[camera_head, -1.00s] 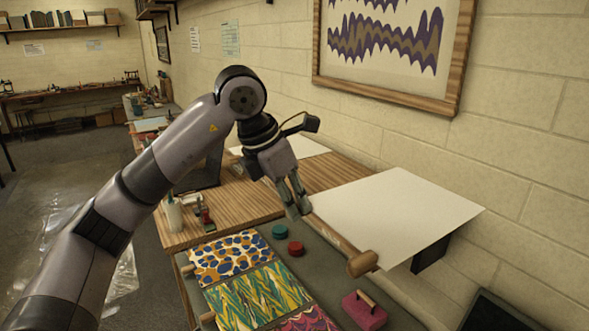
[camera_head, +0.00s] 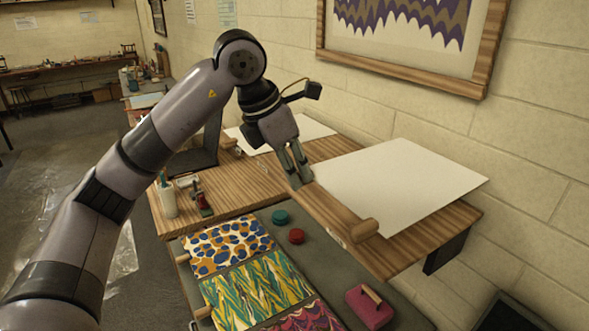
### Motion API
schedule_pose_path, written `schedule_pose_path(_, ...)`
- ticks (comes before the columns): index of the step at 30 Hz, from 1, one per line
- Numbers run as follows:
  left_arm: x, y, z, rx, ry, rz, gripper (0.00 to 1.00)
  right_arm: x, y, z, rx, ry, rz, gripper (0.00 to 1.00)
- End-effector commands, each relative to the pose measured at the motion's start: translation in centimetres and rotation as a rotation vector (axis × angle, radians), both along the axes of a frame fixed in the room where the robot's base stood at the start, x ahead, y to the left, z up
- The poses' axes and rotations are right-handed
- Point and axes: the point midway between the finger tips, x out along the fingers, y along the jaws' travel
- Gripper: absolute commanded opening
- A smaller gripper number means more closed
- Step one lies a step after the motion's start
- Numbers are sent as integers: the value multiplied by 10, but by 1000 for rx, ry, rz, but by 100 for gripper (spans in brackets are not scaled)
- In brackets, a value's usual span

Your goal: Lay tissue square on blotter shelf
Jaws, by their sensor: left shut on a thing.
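A bare strip of shelf shows at the near and right sides. My right gripper is not in view.
Marbled sheets (camera_head: 260,288) with wooden rods lie below the shelf. A teal tub (camera_head: 280,217), a red tub (camera_head: 296,236) and a pink block with a handle (camera_head: 370,305) stand beside them. A brush cup (camera_head: 166,199) is left. Another white sheet (camera_head: 310,130) lies behind.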

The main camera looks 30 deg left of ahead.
Motion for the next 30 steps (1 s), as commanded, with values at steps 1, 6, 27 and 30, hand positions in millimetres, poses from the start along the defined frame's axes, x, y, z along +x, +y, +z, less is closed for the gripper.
schedule_pose_path(1,-1,1,-2,-3,-1,0,1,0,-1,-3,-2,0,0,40)
schedule_pose_path(6,0,0,-11,-3,-1,-1,1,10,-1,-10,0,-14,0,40)
schedule_pose_path(27,0,1,-60,-3,-2,-1,1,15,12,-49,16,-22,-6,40)
schedule_pose_path(30,0,1,-67,-3,-1,-1,1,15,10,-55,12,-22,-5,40)
